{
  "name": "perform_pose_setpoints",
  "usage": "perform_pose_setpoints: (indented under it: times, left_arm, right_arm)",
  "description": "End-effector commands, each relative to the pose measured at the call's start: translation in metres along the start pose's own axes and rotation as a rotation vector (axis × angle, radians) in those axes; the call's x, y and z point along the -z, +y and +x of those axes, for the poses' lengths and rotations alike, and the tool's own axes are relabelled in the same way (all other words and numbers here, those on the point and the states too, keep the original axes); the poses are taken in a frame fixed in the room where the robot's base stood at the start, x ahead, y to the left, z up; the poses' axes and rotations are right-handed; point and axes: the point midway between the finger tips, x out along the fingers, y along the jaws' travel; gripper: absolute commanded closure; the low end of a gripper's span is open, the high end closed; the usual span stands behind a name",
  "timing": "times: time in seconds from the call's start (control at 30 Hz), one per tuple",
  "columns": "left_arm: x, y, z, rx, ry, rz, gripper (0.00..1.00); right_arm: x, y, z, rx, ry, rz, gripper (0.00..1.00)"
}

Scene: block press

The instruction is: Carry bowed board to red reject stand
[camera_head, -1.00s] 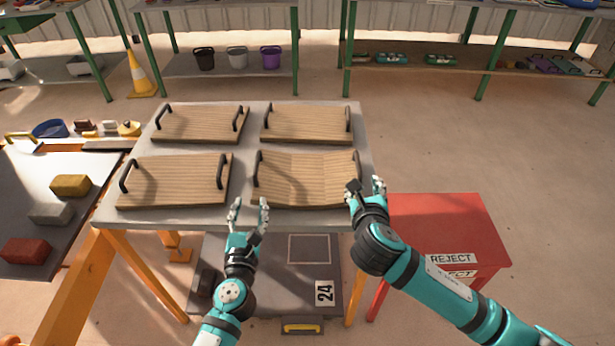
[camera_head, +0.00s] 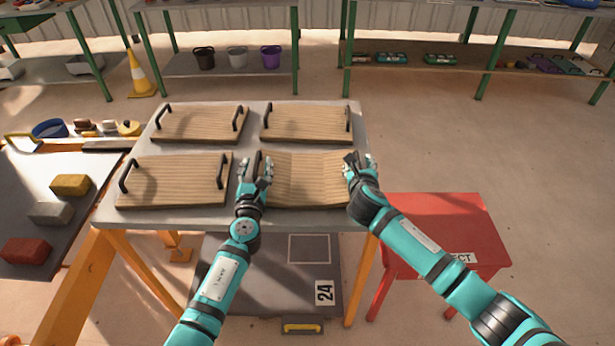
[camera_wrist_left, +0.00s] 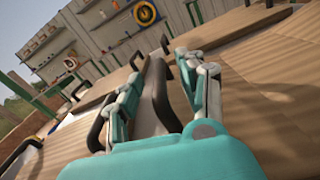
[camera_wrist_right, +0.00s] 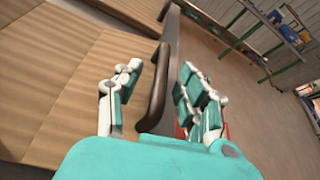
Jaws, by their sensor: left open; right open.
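The bowed board (camera_head: 307,180) lies at the near right of the grey table, its middle sagging below its ends. My left gripper (camera_head: 257,170) is open at its left end; in the left wrist view the dark left handle (camera_wrist_left: 158,95) stands between the fingers. My right gripper (camera_head: 359,165) is open at its right end; in the right wrist view the dark right handle (camera_wrist_right: 157,88) stands between the fingers. In the head view the grippers mostly hide both handles. The red reject stand (camera_head: 455,222) is to the right of the table, lower, its top empty.
Three flat boards with handles share the table: near left (camera_head: 175,180), back left (camera_head: 200,123) and back right (camera_head: 307,123). A side bench (camera_head: 60,185) with coloured blocks stands at left. My right forearm passes over part of the red stand.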

Motion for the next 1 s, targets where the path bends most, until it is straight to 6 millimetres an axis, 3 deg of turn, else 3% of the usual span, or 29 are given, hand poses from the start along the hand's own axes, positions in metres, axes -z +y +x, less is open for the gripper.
perform_pose_setpoints:
  times: [0.17,0.47,1.0]
  left_arm:
    - [0.0003,0.0001,-0.0002,0.0,0.0,0.0,0.6]
    - [0.0004,0.0001,-0.0004,0.0,0.001,0.001,0.99]
    - [-0.0012,-0.0002,-0.0002,0.001,-0.002,0.001,1.0]
  right_arm:
    - [-0.0002,0.0001,-0.0002,0.0,0.0,0.0,0.6]
    - [0.0,0.0,-0.0004,0.0,0.0,0.0,0.99]
    - [-0.0018,0.0,-0.0007,0.0,-0.003,0.0,1.0]
